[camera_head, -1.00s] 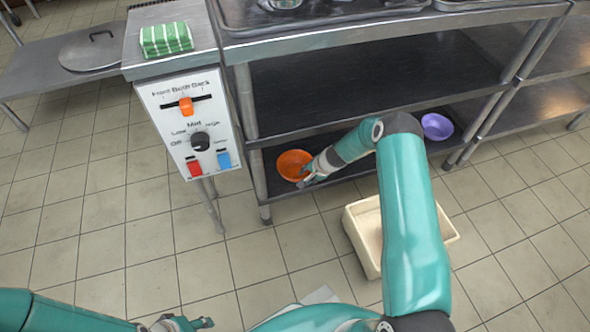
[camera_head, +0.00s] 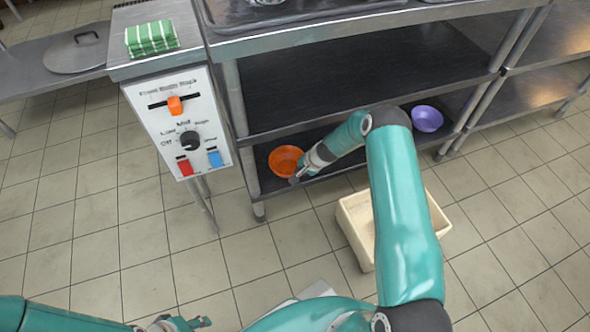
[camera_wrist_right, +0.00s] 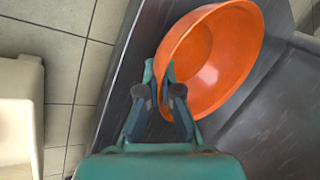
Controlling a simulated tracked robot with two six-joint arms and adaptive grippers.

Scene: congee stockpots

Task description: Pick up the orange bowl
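The orange bowl (camera_head: 286,160) sits on the low dark shelf, near its left end. It fills the upper middle of the right wrist view (camera_wrist_right: 225,60). My right gripper (camera_head: 296,179) is at the bowl's near right side. In the wrist view my right gripper (camera_wrist_right: 160,72) has its fingers a small gap apart at the bowl's rim, one outside the rim and the other overlapping the bowl's inside. No firm hold on the rim shows. My left gripper (camera_head: 182,325) is at the bottom edge of the head view, partly cut off; its fingers are unclear.
A purple bowl (camera_head: 427,118) stands farther right on the low shelf. A cream bin (camera_head: 357,222) stands on the floor in front, beneath my right arm. A control panel (camera_head: 183,125) and shelf leg (camera_head: 258,210) are left of the orange bowl. A middle shelf (camera_head: 360,85) lies above.

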